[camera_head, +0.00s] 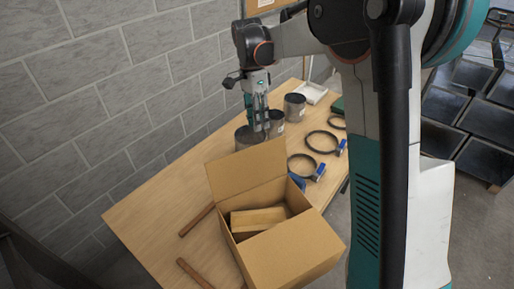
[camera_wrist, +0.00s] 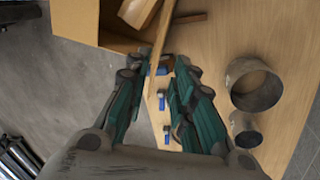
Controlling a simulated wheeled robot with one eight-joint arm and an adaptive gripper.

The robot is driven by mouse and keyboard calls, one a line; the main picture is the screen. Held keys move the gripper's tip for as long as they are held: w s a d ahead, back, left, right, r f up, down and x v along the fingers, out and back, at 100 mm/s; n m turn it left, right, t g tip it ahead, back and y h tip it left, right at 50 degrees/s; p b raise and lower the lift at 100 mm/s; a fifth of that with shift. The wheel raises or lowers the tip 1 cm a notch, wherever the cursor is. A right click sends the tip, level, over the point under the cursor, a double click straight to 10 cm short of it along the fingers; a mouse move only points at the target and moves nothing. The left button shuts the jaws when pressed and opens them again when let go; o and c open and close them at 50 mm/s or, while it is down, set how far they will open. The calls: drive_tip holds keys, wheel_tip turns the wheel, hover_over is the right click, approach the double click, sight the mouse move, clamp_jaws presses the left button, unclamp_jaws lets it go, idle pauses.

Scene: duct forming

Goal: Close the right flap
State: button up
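An open cardboard box (camera_head: 232,232) stands at the near end of the wooden table, with smaller brown pieces (camera_head: 258,219) inside. One flap (camera_head: 247,173) stands up on its far side. Another flap (camera_head: 291,247) spreads out on the near right side. In the wrist view the box (camera_wrist: 118,42) is at the top left, with a flap seen nearly edge-on (camera_wrist: 161,38) just beyond the fingertips. My gripper (camera_head: 262,124) points down beyond the box, near the metal cylinders. In the wrist view my gripper (camera_wrist: 155,72) has its fingers apart with nothing seen held between them.
Grey metal cylinders (camera_head: 295,107) stand on the table (camera_head: 150,215) past the box. Ring clamps with blue parts (camera_head: 322,141) lie on the right side. Brown bars (camera_head: 196,220) lie left of the box. A block wall (camera_head: 90,90) borders the table's left side.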

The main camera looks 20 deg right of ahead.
sight(263, 155)
drive_tip(key=x, duration=1.3)
drive_tip(key=shift+s+f, duration=0.1)
drive_tip(key=shift+f, duration=0.25)
clamp_jaws()
